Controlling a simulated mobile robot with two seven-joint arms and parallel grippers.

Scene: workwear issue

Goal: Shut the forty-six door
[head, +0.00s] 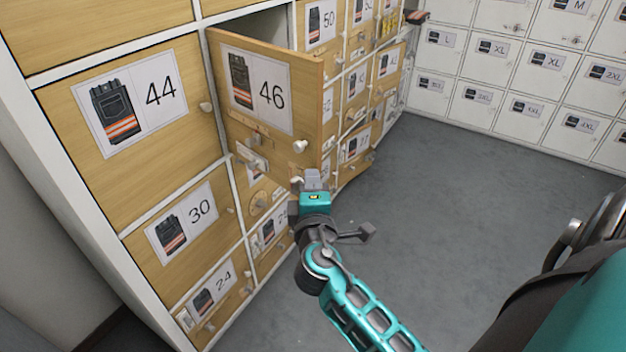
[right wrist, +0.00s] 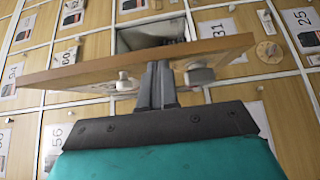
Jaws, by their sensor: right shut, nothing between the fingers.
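The forty-six door (head: 262,95) is a wooden panel with a white label showing dark trousers and "46". It stands partly open, swung out from its left side, with a dark gap above its top edge. A pale knob (head: 300,146) sits at its lower right. My right gripper (head: 312,178) is shut and empty, just below that knob in the head view. The right wrist view shows the shut fingers (right wrist: 158,85) close to the edge of an open wooden door (right wrist: 130,62); I cannot tell whether they touch. My left gripper is out of view.
Door 44 (head: 130,105) is shut to the left, with doors 30 (head: 187,222) and 24 (head: 215,290) below. Another door (head: 357,160) stands ajar farther along. White lockers (head: 530,75) line the back. The grey floor (head: 450,200) to the right is clear.

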